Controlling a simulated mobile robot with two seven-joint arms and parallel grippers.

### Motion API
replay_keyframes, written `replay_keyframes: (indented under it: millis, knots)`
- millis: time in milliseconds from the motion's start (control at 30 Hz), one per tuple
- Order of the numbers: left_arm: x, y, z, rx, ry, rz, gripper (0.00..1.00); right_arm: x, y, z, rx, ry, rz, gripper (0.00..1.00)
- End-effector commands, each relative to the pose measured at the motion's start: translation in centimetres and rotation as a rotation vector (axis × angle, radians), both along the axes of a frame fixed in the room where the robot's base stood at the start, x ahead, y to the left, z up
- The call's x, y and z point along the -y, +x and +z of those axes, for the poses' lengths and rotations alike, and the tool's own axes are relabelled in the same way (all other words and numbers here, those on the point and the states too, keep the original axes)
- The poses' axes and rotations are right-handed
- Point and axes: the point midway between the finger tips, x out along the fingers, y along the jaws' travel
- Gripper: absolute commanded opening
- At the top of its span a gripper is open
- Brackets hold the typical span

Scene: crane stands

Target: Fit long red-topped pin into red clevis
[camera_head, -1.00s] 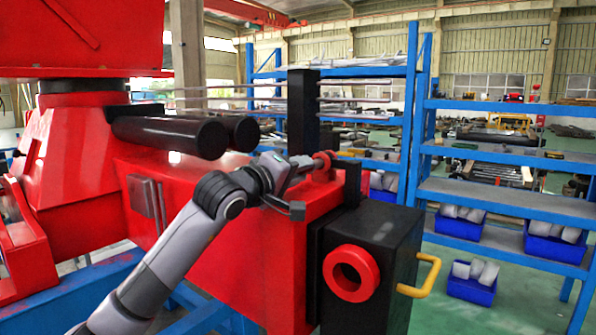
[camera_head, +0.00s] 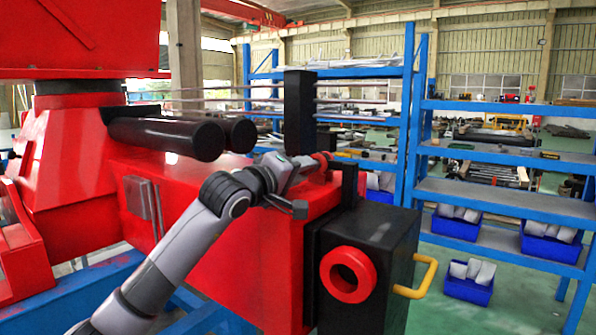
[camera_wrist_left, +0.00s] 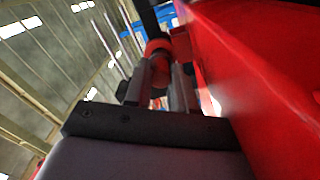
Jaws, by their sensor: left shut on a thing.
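My left gripper (camera_head: 304,166) is shut on a red-topped piece, which I take to be the long pin (camera_head: 322,160). It is above the far top edge of the red boom. In the left wrist view the pin's round red part (camera_wrist_left: 158,48) shows beyond and between the two fingers (camera_wrist_left: 160,82). The pin's lower length is hidden. A thick red ring (camera_head: 349,273) sits on the front face of the black end block. I cannot tell for sure which part is the red clevis. My right gripper is not in view.
The red boom (camera_head: 230,245) fills the middle, close beside my left gripper in the wrist view. The black end block (camera_head: 385,245) has a yellow handle (camera_head: 422,277). Blue shelves (camera_head: 510,195) are behind at right.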

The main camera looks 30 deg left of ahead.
Motion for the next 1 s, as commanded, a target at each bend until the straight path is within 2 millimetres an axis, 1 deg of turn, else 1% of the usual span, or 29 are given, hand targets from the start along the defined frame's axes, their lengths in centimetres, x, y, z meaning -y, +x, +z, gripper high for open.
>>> replay_keyframes:
  millis: [933,967,1000]
  knots:
    - [0.2,1.9,0.2,0.004,-0.001,0.0,0.0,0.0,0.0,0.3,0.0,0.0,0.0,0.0]
    - [0.2,1.9,0.2,0.004,0.0,0.0,0.34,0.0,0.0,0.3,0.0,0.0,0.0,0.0]
    - [0.2,1.8,0.2,0.004,0.0,0.0,0.47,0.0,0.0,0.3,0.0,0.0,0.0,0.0]
